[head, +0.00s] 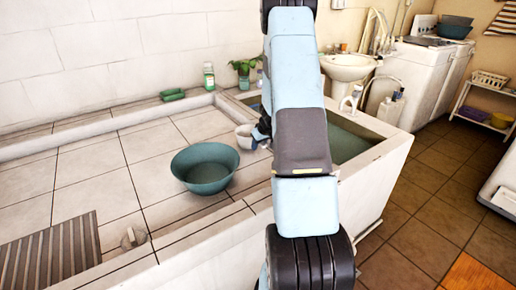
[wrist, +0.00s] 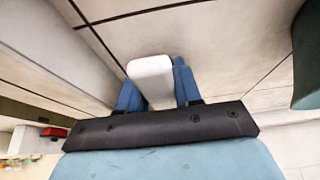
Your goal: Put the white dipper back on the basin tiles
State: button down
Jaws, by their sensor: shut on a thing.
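The white dipper (head: 243,137) is in the head view, at the right end of the tiled top, close to the edge of the water trough. My gripper (head: 261,138) is at its right side, partly hidden behind my arm. In the wrist view a white part of the dipper (wrist: 152,76) lies between the blue fingers of my gripper (wrist: 157,85), which are shut on it. Pale basin tiles (head: 110,165) with dark joints lie around and below it. I cannot tell whether the dipper touches the tiles.
A teal bowl (head: 205,169) stands on the tiles just left of the dipper. A green soap dish (head: 172,95), a bottle (head: 208,76) and a plant (head: 243,68) stand along the back ledge. The water trough (head: 350,140) is at right.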

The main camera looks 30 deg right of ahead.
jog(key=shift+f, duration=0.8)
jog(key=c, duration=0.8)
grip_release()
